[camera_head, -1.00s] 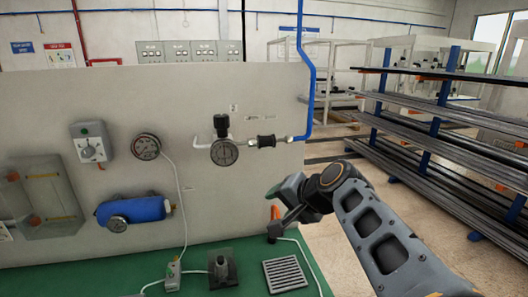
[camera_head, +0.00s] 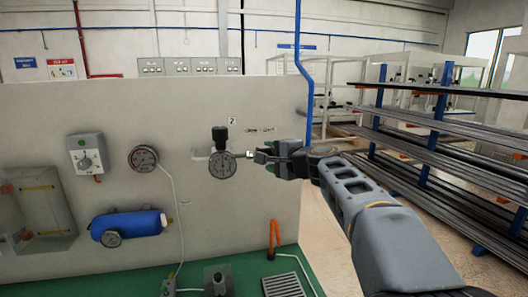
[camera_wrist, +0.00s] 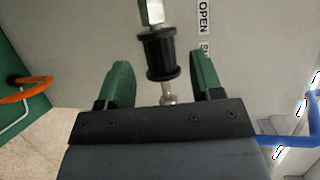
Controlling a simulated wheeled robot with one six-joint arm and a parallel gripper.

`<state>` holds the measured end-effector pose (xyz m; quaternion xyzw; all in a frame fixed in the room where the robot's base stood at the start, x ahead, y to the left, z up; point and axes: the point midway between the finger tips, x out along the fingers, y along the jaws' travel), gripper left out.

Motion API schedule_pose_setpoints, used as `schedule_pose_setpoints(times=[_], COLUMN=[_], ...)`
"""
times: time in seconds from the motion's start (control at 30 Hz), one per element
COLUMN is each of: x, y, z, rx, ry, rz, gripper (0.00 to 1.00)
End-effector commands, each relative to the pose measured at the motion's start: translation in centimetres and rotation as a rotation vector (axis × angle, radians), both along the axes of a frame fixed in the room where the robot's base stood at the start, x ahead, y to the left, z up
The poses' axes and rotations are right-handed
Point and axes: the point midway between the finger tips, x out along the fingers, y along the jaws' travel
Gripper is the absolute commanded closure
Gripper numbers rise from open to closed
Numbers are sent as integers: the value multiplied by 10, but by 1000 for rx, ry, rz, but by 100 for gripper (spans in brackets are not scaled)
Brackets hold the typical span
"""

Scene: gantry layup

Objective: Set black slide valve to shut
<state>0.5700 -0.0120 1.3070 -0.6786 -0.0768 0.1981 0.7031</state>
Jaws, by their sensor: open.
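My gripper (camera_wrist: 161,68) is open, with one green finger on each side of the sleeve and a visible gap on both sides. A label (camera_wrist: 203,20) beside the valve reads OPEN, with a second label partly cut off below it. In the head view my gripper (camera_head: 262,157) is at the pipe just right of the round gauge (camera_head: 222,165) and hides most of the valve.
The grey panel (camera_head: 190,108) stands behind the valve, with a blue pipe (camera_head: 310,95) at its right edge. A blue cylinder (camera_head: 128,224), another gauge (camera_head: 143,158) and a dial box (camera_head: 86,154) are to the left. An orange hooked part (camera_head: 273,238) rises from the green bench below.

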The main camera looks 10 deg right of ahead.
Motion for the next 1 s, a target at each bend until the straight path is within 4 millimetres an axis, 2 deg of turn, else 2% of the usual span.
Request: schedule_pose_setpoints(times=[0.1,0.3,0.73,1.0], x=[16,33,39,38], y=[8,14,16,16], z=[-2,-6,-7,-7], rx=[1,1,0,0], ry=[3,1,0,1], rz=[2,1,0,0], gripper=[40,40,40,65])
